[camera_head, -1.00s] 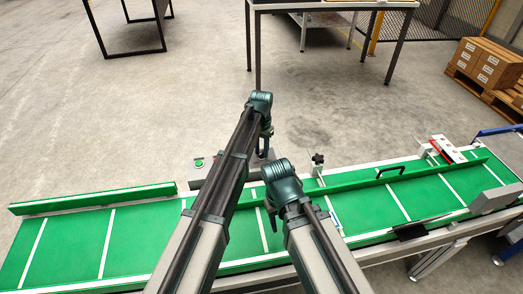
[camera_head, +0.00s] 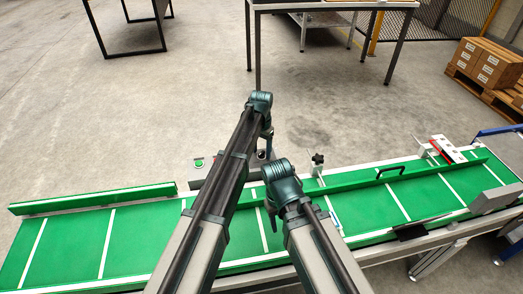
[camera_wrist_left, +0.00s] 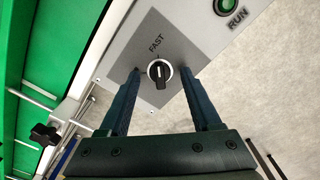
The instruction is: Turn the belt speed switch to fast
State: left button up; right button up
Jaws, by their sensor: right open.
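The belt speed switch (camera_wrist_left: 160,72) is a black knob with a white ring on a grey panel (camera_wrist_left: 182,28). The word FAST stands just above it in the left wrist view. The knob's black grip points down in that picture, away from the word. My left gripper (camera_wrist_left: 162,92) is open, one finger on each side of the knob, with visible gaps. In the head view my left gripper (camera_head: 265,153) is over the control box and hides the switch. My right gripper (camera_head: 272,220) hangs over the green belt, small and partly hidden by its arm.
A green RUN button (camera_wrist_left: 227,6) is on the same panel. The green conveyor belt (camera_head: 75,240) runs across the front, with a green side rail (camera_head: 95,197). A black clamp knob (camera_wrist_left: 44,134) sticks out near the panel.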

aim_at(262, 153)
pick_arm(q)
jog(key=shift+r, duration=0.1)
notch_tip(262, 153, up, 14)
jog(key=p, duration=1.4)
pick_arm(e)
notch_tip(262, 153, up, 14)
pick_arm(q)
jog(key=shift+f, duration=0.2)
pick_arm(e)
jog(key=shift+f, duration=0.15)
